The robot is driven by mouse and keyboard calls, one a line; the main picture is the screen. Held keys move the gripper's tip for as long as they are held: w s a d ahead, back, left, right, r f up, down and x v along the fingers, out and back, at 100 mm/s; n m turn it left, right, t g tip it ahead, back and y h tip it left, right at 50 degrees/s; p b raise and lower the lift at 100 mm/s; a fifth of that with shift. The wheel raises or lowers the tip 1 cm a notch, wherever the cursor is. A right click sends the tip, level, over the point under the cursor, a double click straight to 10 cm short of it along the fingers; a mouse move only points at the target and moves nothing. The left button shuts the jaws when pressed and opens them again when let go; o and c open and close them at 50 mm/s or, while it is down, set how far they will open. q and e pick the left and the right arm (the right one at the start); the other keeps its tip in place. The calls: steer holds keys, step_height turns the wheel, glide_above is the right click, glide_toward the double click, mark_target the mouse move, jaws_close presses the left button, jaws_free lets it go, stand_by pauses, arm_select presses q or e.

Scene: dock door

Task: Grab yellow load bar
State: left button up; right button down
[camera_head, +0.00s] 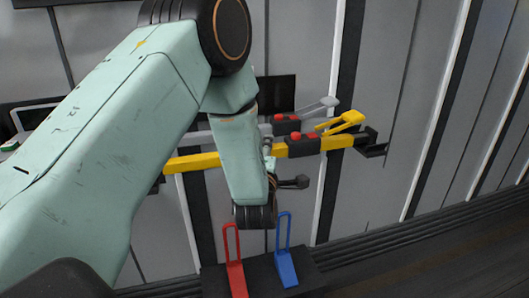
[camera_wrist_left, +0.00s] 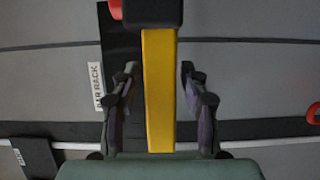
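The yellow load bar (camera_head: 190,163) runs across the head view and continues right of my left forearm. It carries a black block with a red button (camera_head: 297,136) and a yellow handle (camera_head: 343,122). In the left wrist view the yellow bar (camera_wrist_left: 159,110) stands between the fingers of my left gripper (camera_wrist_left: 159,75). The fingers are apart, one on each side, with a visible gap to the bar. In the head view my left wrist largely hides this gripper and the middle of the bar. My right gripper is in neither view.
A grey bar with its own handle (camera_head: 318,106) lies just behind the yellow one. A black bracket (camera_head: 372,148) is at the right end. Red (camera_head: 234,262) and blue (camera_head: 285,252) upright loops stand on a black box below. A "BAR RACK" label (camera_wrist_left: 96,86) shows in the wrist view.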

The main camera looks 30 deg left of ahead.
arm_select(q)
steer(key=shift+a, duration=0.15)
steer(key=c, duration=0.4)
jaws_close()
steer(key=shift+r, duration=0.1)
steer(key=shift+r, duration=0.1)
